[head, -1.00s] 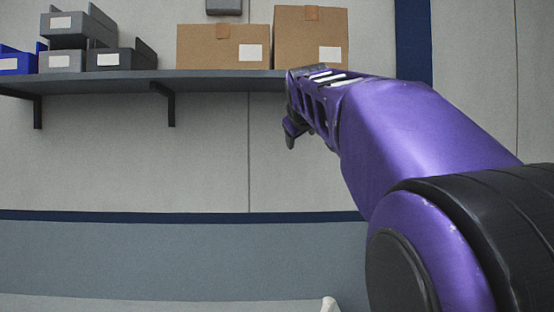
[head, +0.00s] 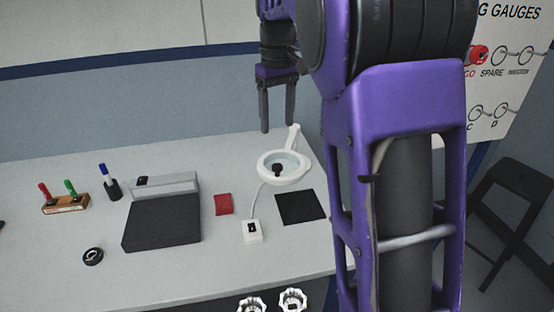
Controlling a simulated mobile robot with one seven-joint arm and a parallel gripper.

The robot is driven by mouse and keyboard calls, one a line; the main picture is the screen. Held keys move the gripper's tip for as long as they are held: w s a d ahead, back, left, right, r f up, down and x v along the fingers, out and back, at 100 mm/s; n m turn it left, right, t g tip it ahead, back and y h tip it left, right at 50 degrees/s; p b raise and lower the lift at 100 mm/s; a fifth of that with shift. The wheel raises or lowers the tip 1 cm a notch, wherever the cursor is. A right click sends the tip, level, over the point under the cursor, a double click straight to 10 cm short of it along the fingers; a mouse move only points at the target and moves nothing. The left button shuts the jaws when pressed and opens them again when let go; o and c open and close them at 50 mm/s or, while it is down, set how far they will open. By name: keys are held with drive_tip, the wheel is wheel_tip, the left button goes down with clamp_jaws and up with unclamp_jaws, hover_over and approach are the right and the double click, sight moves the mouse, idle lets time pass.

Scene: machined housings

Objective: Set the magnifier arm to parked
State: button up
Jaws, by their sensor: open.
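The magnifier arm (head: 293,138) is white and stands at the back right of the table. Its round ring-shaped head (head: 263,165) is held out over the table toward the front left, with a dark knob-like shape seen at the lens. A cable runs from it to a white switch box (head: 251,231) on the table. My gripper (head: 278,128) points down with its two dark fingers apart and empty. In the picture it is just above and left of the magnifier arm; I cannot tell the distance in depth.
On the grey table (head: 60,270) are a black-and-grey case (head: 162,222), a red square (head: 223,204), a black mat (head: 300,207), a pen holder (head: 112,189), a wooden rack (head: 66,204) and a round black item (head: 92,256). A gauge board (head: 500,70) and black stool (head: 520,200) stand right.

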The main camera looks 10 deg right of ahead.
sight(277, 165)
wheel_tip(277, 165, down, 12)
drive_tip(key=shift+r+b, duration=0.1)
drive_tip(key=shift+b, duration=0.35)
clamp_jaws()
idle(1.3)
